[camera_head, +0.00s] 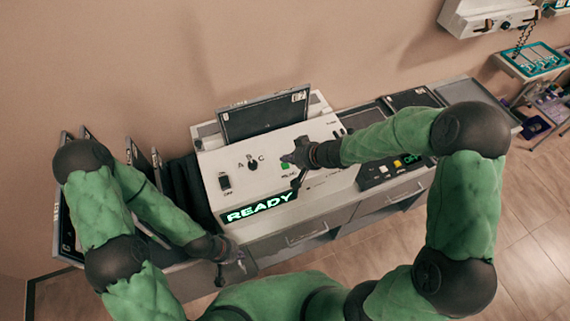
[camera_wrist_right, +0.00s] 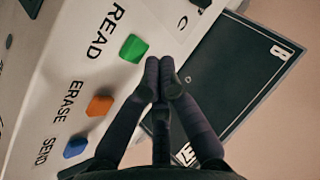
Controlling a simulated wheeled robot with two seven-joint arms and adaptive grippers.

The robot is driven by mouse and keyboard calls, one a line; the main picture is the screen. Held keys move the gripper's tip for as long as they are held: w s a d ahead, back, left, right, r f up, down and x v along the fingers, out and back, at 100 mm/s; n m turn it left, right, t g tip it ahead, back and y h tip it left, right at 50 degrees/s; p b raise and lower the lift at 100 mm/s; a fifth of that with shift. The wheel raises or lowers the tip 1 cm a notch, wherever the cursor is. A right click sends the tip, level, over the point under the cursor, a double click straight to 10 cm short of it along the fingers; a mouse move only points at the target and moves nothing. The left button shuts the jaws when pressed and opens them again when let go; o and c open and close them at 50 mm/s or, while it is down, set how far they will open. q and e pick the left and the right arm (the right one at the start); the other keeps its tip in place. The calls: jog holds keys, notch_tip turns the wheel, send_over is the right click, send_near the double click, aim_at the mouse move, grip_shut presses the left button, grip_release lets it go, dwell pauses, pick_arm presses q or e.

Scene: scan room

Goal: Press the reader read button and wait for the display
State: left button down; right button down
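The reader is a pale sloped console (camera_head: 225,160) against the wall. Its front display (camera_head: 258,207) shows "READY" in pale green letters. The green read button (camera_head: 285,166) is on the panel; in the right wrist view the green button (camera_wrist_right: 133,48) sits beside the word READ. My right gripper (camera_head: 288,158) is at the green button, its fingers together with nothing between them. In the right wrist view my right gripper's fingertips (camera_wrist_right: 160,68) are just beside the button; contact cannot be told. My left gripper (camera_head: 236,262) is low at the console's front left, away from the buttons.
Orange (camera_wrist_right: 99,105) and blue (camera_wrist_right: 75,147) buttons lie near the green one. A dark panel (camera_head: 264,116) stands behind the console. A smaller unit (camera_head: 390,172) with a green display is to the right. Dark upright panels (camera_head: 70,225) stand at the left.

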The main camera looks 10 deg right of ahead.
aim_at(287, 165)
jog(key=shift+f, duration=0.1)
dwell(0.3)
jog(key=shift+f, duration=0.3)
jog(key=shift+f, duration=0.55)
dwell(0.8)
jog(key=shift+r, duration=0.15)
jog(key=shift+r+p, duration=0.8)
jog(key=shift+p, duration=0.15)
jog(key=shift+r, duration=0.1)
notch_tip(287, 165, up, 5)
jog(key=p, duration=0.6)
